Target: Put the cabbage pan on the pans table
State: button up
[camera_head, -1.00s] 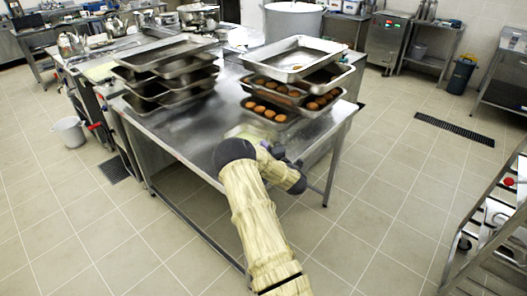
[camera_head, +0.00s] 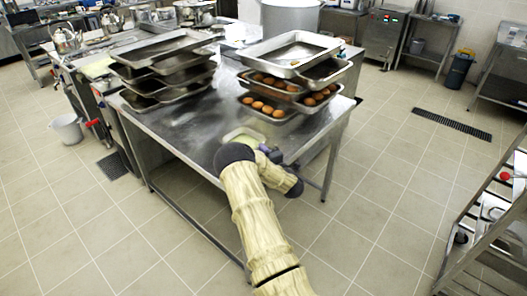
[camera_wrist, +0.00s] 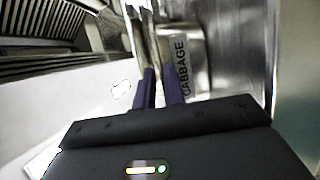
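The cabbage pan (camera_head: 243,135) is a small steel pan with pale green contents, at the front edge of the steel table (camera_head: 190,135). In the wrist view its wall (camera_wrist: 182,60) carries the label CABBAGE. My gripper's (camera_wrist: 160,78) purple fingers are close together at the pan's near rim, with a narrow gap that appears to hold the thin wall. The gripper (camera_head: 268,152) shows only partly in the head view, behind my arm. I cannot tell whether the pan rests on the table or hangs just above it.
Stacked empty trays (camera_head: 165,75) stand at the table's back left. Stacked pans (camera_head: 265,107) with round brown food stand at the back right. The table middle between them is bare. A rack (camera_head: 490,215) stands at the right, and a bucket (camera_head: 67,130) on the floor at left.

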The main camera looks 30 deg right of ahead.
jog(key=shift+o, duration=1.2)
jog(key=shift+s, duration=0.1)
jog(key=s+b, duration=0.2)
jog(key=s, duration=1)
jog(key=shift+a, duration=0.15)
jog(key=shift+w, duration=0.15)
